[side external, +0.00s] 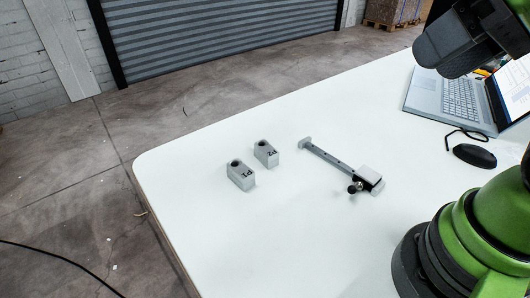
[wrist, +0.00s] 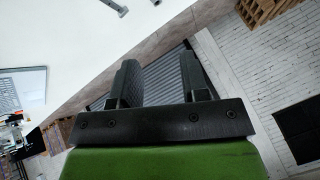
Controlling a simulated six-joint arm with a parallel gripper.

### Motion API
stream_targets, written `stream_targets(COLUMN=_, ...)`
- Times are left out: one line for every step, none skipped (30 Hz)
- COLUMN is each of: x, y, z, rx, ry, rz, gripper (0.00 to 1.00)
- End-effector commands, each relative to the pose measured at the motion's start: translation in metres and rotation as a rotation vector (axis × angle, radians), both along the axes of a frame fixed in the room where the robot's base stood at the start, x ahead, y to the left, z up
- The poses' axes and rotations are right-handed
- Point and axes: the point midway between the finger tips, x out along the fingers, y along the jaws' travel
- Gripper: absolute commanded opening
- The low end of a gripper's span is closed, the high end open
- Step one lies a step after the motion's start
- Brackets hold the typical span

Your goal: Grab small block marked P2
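The small grey block marked P2 (side external: 266,153) stands on the white table in the side external view, with a dark round hole in its top. A similar grey block marked P1 (side external: 241,175) stands just in front of it and to the left, apart from it. My gripper (wrist: 158,76) shows in the wrist view with its two dark fingers apart and nothing between them. It is away from both blocks; neither block can be made out in the wrist view. The fingertips do not show clearly in the side external view.
A metal rail fixture (side external: 342,164) lies right of the blocks. A laptop (side external: 455,100), black mouse (side external: 475,156) and cable are at the table's right. The white table (side external: 230,235) is clear in front of the blocks; its left edge is near them.

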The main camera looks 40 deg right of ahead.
Motion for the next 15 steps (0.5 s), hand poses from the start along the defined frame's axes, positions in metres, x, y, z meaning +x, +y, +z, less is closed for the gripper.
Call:
stream_targets(x=0.000, y=0.000, z=0.000, rx=0.000, ry=0.000, rz=0.000, gripper=0.53)
stream_targets(x=0.000, y=0.000, z=0.000, rx=0.000, ry=0.000, rz=0.000, gripper=0.60)
stream_targets(x=0.000, y=0.000, z=0.000, rx=0.000, ry=0.000, rz=0.000, gripper=0.64)
stream_targets(x=0.000, y=0.000, z=0.000, rx=0.000, ry=0.000, rz=0.000, gripper=0.64)
stream_targets(x=0.000, y=0.000, z=0.000, rx=0.000, ry=0.000, rz=0.000, gripper=0.64)
stream_targets(x=0.000, y=0.000, z=0.000, rx=0.000, ry=0.000, rz=0.000, gripper=0.64)
stream_targets(x=0.000, y=0.000, z=0.000, rx=0.000, ry=0.000, rz=0.000, gripper=0.64)
stream_targets(x=0.000, y=0.000, z=0.000, rx=0.000, ry=0.000, rz=0.000, gripper=0.64)
stream_targets(x=0.000, y=0.000, z=0.000, rx=0.000, ry=0.000, rz=0.000, gripper=0.64)
stream_targets(x=0.000, y=0.000, z=0.000, rx=0.000, ry=0.000, rz=0.000, gripper=0.64)
stream_targets(x=0.001, y=0.000, z=0.001, rx=-0.001, ry=0.002, rz=0.001, gripper=0.64)
stream_targets(x=0.003, y=0.000, z=0.002, rx=-0.003, ry=0.006, rz=0.003, gripper=0.64)
stream_targets(x=0.006, y=0.000, z=0.003, rx=-0.004, ry=0.012, rz=0.006, gripper=0.64)
stream_targets(x=0.009, y=0.000, z=0.004, rx=-0.007, ry=0.019, rz=0.009, gripper=0.64)
stream_targets(x=0.015, y=0.000, z=0.006, rx=-0.012, ry=0.034, rz=0.014, gripper=0.64)
